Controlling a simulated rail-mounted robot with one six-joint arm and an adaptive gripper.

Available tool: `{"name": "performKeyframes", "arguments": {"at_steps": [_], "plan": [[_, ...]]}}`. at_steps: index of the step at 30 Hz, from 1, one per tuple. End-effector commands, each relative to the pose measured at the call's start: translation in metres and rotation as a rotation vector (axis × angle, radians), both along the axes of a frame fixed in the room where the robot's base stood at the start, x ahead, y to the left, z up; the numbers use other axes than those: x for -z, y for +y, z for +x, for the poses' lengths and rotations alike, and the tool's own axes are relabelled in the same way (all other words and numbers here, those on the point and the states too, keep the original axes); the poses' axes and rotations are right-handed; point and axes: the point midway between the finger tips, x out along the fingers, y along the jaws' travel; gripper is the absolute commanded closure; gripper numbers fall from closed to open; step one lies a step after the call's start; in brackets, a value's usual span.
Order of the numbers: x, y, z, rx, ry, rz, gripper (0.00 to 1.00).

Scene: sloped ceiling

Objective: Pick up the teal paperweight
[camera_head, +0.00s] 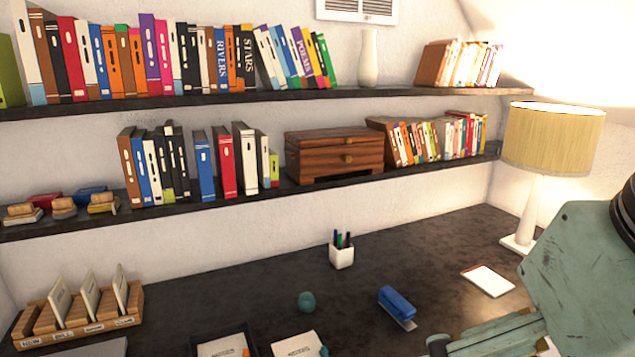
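A small round teal object, which looks like the paperweight (306,301), sits on the dark desktop in the lower middle of the head view. It stands clear of the things around it. The worn green end of my arm enters from the lower right. My gripper (440,344) is only partly in view at the bottom edge, to the right of the paperweight and apart from it. Its fingers are cut off or hidden, so I cannot see whether it is open or shut.
A blue stapler (397,304) lies right of the paperweight, and a white pen cup (341,256) stands behind it. Papers (300,345) and a dark tray (250,339) are in front. A wooden sorter (80,318) is left, a lamp (553,140) right. Shelves (280,96) overhang the back.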

Motion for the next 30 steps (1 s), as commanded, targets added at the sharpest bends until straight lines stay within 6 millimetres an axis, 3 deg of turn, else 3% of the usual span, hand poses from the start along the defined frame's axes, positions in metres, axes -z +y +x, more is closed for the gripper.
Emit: {"name": "performKeyframes", "arguments": {"at_steps": [5, 21, 30], "plan": [[0.0000, 0.0000, 0.0001, 0.000, 0.000, 0.000, 0.00], [-0.0001, 0.0000, 0.0002, 0.000, 0.000, 0.000, 0.47], [-0.0004, 0.0001, 0.0006, 0.000, 0.000, 0.000, 0.47]]}}
